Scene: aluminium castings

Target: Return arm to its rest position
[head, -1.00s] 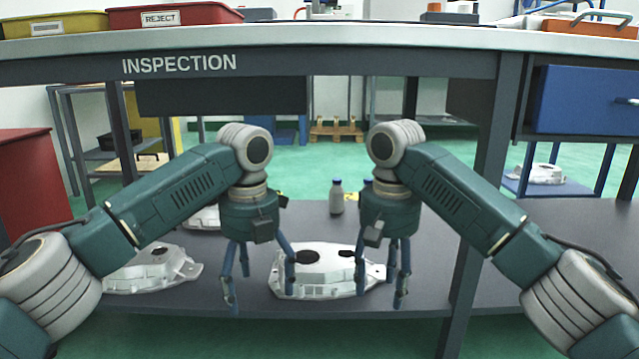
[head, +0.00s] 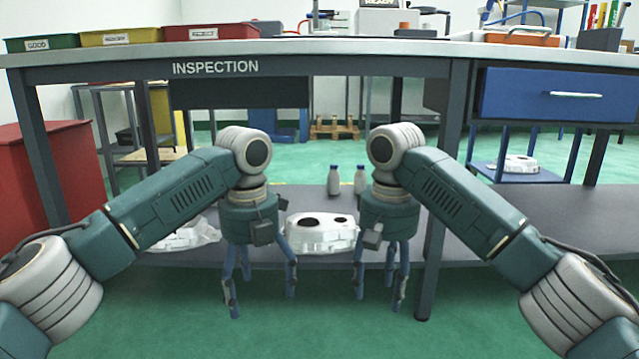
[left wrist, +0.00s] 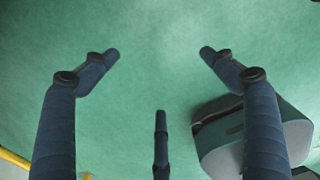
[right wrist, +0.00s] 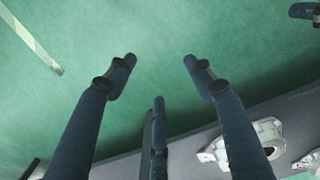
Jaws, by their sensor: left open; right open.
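My left gripper (head: 260,290) hangs fingers down in front of the bench's lower shelf in the head view. It is open and empty, and its spread fingers show over bare green floor in the left wrist view (left wrist: 160,80). My right gripper (head: 378,285) hangs the same way to its right, also open and empty. In the right wrist view (right wrist: 160,85) its fingers are apart, with the shelf edge below. Both arms are bent, nearly mirrored, and hold nothing. An aluminium casting (head: 318,232) lies on the shelf behind and between the grippers.
The inspection bench (head: 420,68) spans the view, with a leg (head: 437,220) right of my right gripper. Another casting (head: 185,236) and two bottles (head: 334,180) stand on the lower shelf (head: 540,215). A red bin (head: 50,185) is at left. Green floor in front is clear.

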